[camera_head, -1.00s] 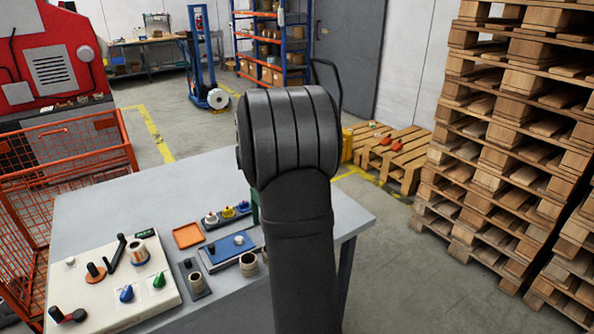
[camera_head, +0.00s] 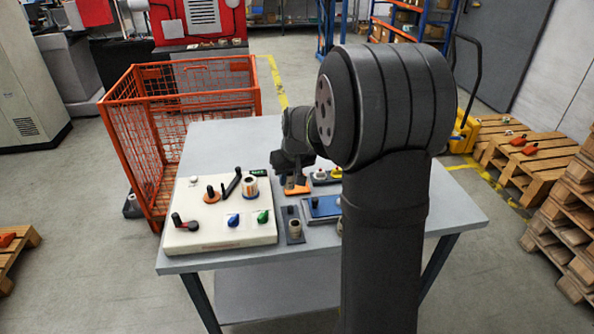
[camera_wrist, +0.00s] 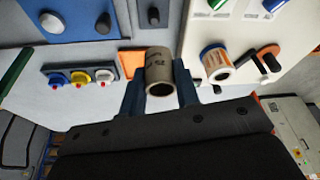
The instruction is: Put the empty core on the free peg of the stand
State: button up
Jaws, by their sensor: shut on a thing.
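The empty core (camera_wrist: 158,73), a brown cardboard tube with dark print, is between the two fingers of my gripper (camera_wrist: 160,95) in the wrist view. My gripper is shut on it. In the head view my gripper (camera_head: 293,178) is over the back of the table, near the orange tray; I cannot make out the core there. The stand (camera_head: 293,226) is a dark plate near the table front, with a bare dark peg (camera_head: 289,210) at its back and a brown core (camera_head: 295,228) at its front. The wrist view shows the bare peg (camera_wrist: 153,15) too, ahead of the held core and apart from it.
The cream rewinder panel (camera_head: 215,235), with a label roll (camera_head: 250,188), knobs and levers, stands left of the stand. A blue plate (camera_head: 322,207) lies right of it. The orange tray (camera_wrist: 130,62) and a rack of coloured pots (camera_wrist: 80,77) lie behind. My arm hides the table's right part.

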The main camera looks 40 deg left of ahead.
aim_at(290, 206)
jog(key=shift+f, duration=5.15)
jog(key=shift+r, duration=0.1)
jog(key=o, duration=0.8)
jog(key=shift+d, duration=0.1)
jog(key=shift+s+d, duration=0.6)
jog(key=shift+d, duration=0.4)
jog(key=shift+s+d, duration=0.6)
jog(key=shift+d, duration=0.4)
jog(key=shift+s+d, duration=0.6)
jog(key=shift+d, duration=0.4)
